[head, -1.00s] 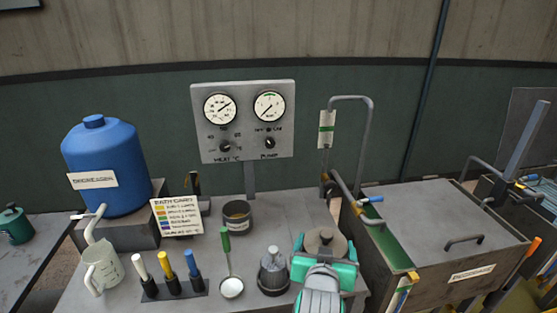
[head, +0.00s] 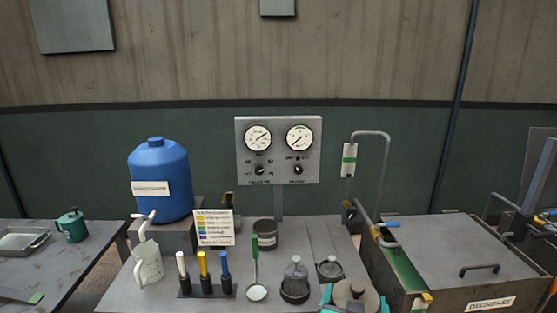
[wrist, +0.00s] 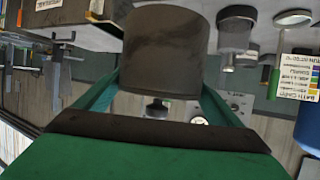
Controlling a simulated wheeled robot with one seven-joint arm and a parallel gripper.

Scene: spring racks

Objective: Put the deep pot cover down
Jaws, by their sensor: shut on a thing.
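The deep pot cover (head: 355,291) is a round grey-brown piece with a small dark knob on top. It shows at the bottom edge of the head view, right of centre. My gripper (head: 354,301), with teal fingers on both sides, is shut on the cover. In the wrist view the cover (wrist: 165,50) is a deep dark cylinder between my green fingers.
A degrease tank (head: 445,260) stands close on the right. Gauges (head: 279,150) stand behind.

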